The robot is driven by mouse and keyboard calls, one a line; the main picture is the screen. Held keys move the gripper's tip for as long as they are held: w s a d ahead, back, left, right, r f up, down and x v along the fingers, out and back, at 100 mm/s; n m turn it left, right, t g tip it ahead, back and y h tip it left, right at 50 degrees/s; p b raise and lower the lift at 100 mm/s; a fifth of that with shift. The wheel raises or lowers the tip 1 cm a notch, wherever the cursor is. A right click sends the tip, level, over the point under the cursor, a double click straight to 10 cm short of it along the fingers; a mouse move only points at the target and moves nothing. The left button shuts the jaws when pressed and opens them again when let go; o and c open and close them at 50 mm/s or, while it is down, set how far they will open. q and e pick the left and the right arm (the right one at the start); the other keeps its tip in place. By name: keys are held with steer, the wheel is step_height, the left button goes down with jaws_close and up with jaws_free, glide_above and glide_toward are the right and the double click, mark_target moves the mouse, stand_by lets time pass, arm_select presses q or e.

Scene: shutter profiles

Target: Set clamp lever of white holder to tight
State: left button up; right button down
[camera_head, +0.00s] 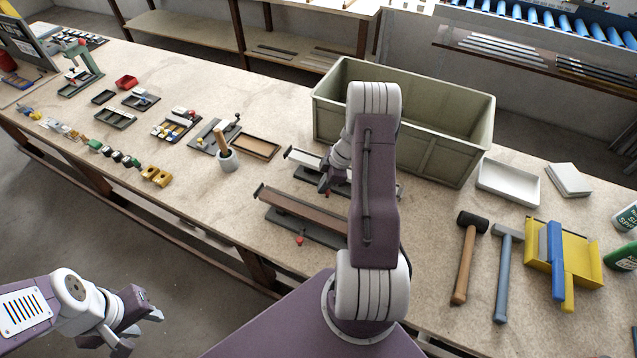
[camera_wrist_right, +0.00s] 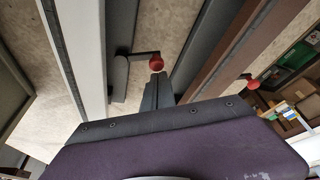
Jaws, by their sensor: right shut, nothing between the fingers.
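The white holder (camera_head: 302,156) is a dark base with a white profile, partly hidden behind my right arm. In the right wrist view the white profile (camera_wrist_right: 82,45) runs along the left, and beside it is a clamp lever (camera_wrist_right: 138,58) with a red knob (camera_wrist_right: 155,58). My right gripper (camera_head: 325,184) is shut and empty. Its fingertips, also in the right wrist view (camera_wrist_right: 157,84), are close to the red knob; I cannot tell whether they touch. My left gripper (camera_head: 140,328) is open and empty, off the front edge of the bench.
A brown holder (camera_head: 303,206) with its own red knob (camera_head: 299,240) lies in front of the white one. A large green-grey crate (camera_head: 400,150) stands behind. Two mallets (camera_head: 465,260) and a yellow holder (camera_head: 585,262) lie at the right; small parts and trays fill the left.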

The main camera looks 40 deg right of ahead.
steer(key=shift+w, duration=0.1)
steer(key=shift+s+d+f+n+g+b, duration=0.25)
steer(key=shift+n+b, duration=0.45)
steer(key=shift+b, duration=0.35)
steer(key=shift+s+d+n+g+b, duration=0.15)
steer(key=shift+s+n+b, duration=0.15)
steer(key=shift+n+b, duration=0.6)
steer(key=shift+s+d+n+g+y+b, duration=0.3)
steer(key=shift+n+b, duration=0.4)
steer(key=shift+b, duration=0.35)
steer(key=shift+s+d+r+n+g+b, duration=0.1)
steer(key=shift+s+d+n+g+b, duration=0.2)
steer(key=shift+d+n+b, duration=0.3)
steer(key=shift+s+d+r+b, duration=0.1)
steer(key=shift+s+d+b, duration=0.1)
steer(key=shift+d+b, duration=0.4)
steer(key=shift+d, duration=1.2)
steer(key=shift+w+r, duration=0.1)
